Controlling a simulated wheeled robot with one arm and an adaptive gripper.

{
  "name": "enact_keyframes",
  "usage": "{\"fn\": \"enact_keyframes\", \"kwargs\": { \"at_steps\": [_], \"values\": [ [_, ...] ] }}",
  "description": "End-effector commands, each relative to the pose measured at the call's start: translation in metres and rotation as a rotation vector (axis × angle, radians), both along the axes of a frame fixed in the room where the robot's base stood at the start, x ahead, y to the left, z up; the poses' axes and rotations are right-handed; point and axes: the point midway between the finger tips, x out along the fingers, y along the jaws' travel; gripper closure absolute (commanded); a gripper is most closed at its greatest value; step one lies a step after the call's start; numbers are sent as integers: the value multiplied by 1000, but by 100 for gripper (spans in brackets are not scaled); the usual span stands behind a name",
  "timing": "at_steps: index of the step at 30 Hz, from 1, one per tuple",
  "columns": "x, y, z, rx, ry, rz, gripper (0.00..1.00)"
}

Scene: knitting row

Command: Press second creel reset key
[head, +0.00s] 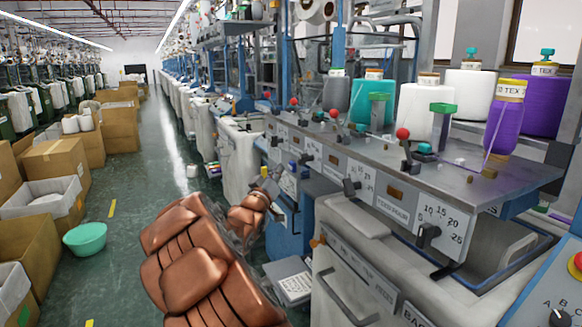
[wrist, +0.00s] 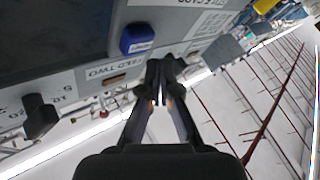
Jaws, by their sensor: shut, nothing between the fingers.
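My gripper (head: 272,186) is at the end of my copper-coloured arm, left of the front of the machine row in the head view. In the wrist view my gripper (wrist: 160,82) has its black fingers together, with nothing between them. A blue square key (wrist: 137,38) stands out from the grey panel (wrist: 90,73), up and left of the fingertips. The fingertips look apart from it. The labels are upside down in this view, and I cannot tell which creel the key belongs to. I cannot make out the key in the head view.
A grey machine bench (head: 440,165) carries yarn cones and red-knobbed levers, with a dial (head: 440,222) and black knobs on its front. A black knob (wrist: 40,117) is left in the wrist view.

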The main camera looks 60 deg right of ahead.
Motion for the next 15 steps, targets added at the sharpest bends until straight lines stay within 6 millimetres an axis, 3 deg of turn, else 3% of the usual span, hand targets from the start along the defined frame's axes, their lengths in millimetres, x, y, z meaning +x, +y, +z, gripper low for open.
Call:
{"fn": "enact_keyframes", "kwargs": {
  "at_steps": [15],
  "values": [
    [22,32,1,-1,-1,2,100]
  ]
}}
